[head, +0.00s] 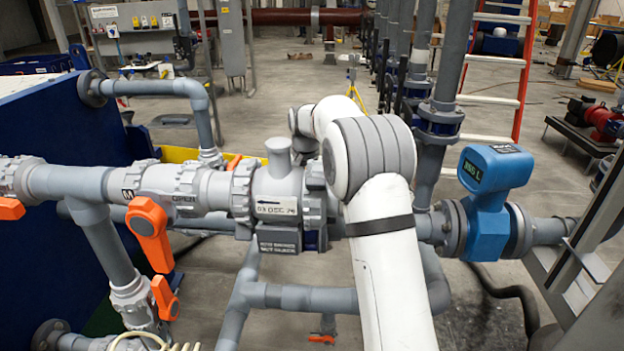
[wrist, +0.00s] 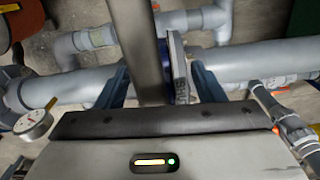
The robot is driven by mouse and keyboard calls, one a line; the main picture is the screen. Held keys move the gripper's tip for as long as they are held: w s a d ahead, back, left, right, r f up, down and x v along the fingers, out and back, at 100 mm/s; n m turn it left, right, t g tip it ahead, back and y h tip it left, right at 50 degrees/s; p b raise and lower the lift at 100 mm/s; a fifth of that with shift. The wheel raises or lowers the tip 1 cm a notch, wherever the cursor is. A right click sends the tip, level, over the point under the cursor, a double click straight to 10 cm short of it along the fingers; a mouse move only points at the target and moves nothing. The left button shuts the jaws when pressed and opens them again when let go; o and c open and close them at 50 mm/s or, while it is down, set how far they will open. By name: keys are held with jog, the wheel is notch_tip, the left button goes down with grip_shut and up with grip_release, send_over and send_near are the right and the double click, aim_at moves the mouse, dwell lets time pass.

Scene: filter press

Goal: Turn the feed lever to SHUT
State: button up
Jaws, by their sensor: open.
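In the wrist view my gripper (wrist: 158,78) is open, with one dark finger on each side of a grey upright bar (wrist: 138,45). A thin plate with dark lettering (wrist: 180,78) stands almost edge-on beside the bar, near the right finger; I cannot read it fully. I cannot tell whether the bar is the feed lever or whether a finger touches it. In the head view my white arm hides my gripper. A large orange lever (head: 150,232) hangs tilted from the pipe at left; which lever is the feed lever is not clear.
A blue meter (head: 490,190) sits on the pipe right of my arm. A labelled grey valve body (head: 277,195) is just left of it. A round gauge (wrist: 34,123) and grey pipes (wrist: 265,62) lie close around the gripper. A red ladder (head: 524,70) stands behind.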

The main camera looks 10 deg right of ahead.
notch_tip(320, 180, up, 7)
jog(key=p, duration=0.5)
jog(key=shift+p, duration=0.35)
jog(key=shift+d, duration=0.15)
jog(key=s+d+r+m+t+b, duration=0.1)
jog(key=s+d+r+b, duration=0.1)
jog(key=s+d, duration=0.45)
jog(key=s+d+r+m+t+y+b, duration=0.1)
jog(key=s+d+m+b, duration=0.15)
jog(key=s, duration=0.75)
jog(key=s+d+r+m+t+b, duration=0.1)
jog(key=s+d+r+t+b, duration=0.15)
jog(key=s+d, duration=0.4)
jog(key=s+a+f+n, duration=0.4)
jog(key=s+a, duration=0.2)
jog(key=s, duration=0.1)
jog(key=s+a+f+n+g+h, duration=0.1)
jog(key=s+a+f+n, duration=0.2)
jog(key=s+a, duration=0.3)
jog(key=shift+s+f+n, duration=0.35)
jog(key=shift+s+n, duration=0.3)
jog(key=shift+s, duration=0.5)
